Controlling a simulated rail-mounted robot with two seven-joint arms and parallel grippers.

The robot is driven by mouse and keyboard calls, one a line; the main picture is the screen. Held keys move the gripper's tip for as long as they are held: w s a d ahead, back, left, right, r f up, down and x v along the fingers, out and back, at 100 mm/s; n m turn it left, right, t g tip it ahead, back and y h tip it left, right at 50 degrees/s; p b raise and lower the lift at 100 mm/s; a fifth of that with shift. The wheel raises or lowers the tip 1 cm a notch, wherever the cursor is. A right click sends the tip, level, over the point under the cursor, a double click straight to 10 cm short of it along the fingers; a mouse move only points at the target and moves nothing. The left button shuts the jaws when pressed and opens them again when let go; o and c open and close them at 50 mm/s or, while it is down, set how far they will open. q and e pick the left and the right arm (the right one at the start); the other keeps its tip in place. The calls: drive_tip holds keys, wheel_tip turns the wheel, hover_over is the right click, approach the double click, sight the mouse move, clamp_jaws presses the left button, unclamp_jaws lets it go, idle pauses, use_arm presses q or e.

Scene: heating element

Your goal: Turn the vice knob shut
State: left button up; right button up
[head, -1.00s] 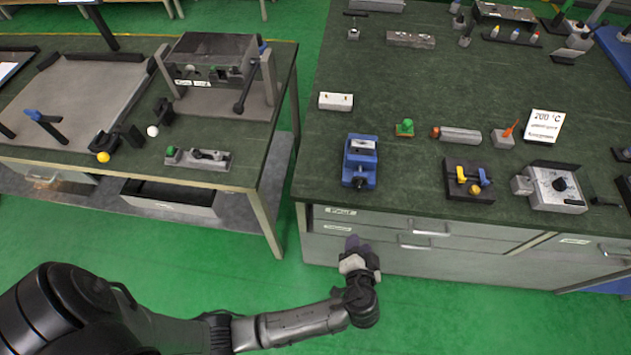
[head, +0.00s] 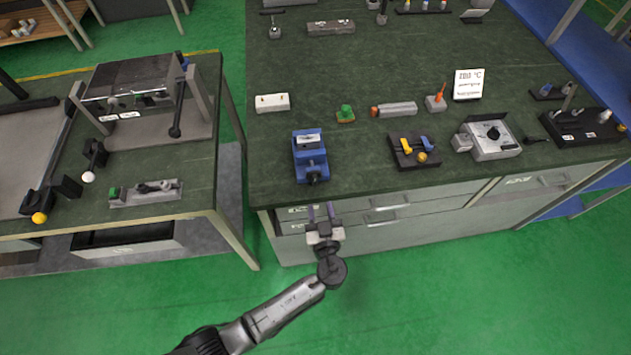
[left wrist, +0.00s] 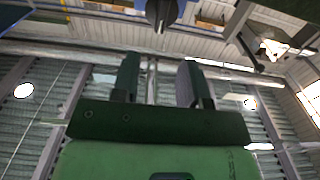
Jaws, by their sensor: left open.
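The blue vice (head: 309,150) stands at the front edge of the right green-topped bench in the head view. Its dark knob (head: 314,177) faces the front. My left gripper (head: 321,209) is open and empty, in front of the bench and just short of the knob, with its fingers pointing toward the vice. In the left wrist view, the two fingers of my left gripper (left wrist: 160,72) are spread apart with nothing between them. A dark rounded knob (left wrist: 162,12) shows beyond them at the top, apart from the fingers. My right gripper is out of view.
Right of the vice are a dark block with yellow and blue levers (head: 415,153) and a grey box with a black dial (head: 492,138). Drawer handles (head: 390,203) stick out below the benchtop. A second bench (head: 150,150) stands left, with open floor between.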

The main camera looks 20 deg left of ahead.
sight(315, 180)
use_arm(q)
drive_tip(key=x, duration=0.8)
drive_tip(key=shift+w+a+p, duration=0.2)
drive_tip(key=shift+w+p, duration=0.1)
drive_tip(key=shift+p, duration=0.05)
clamp_jaws()
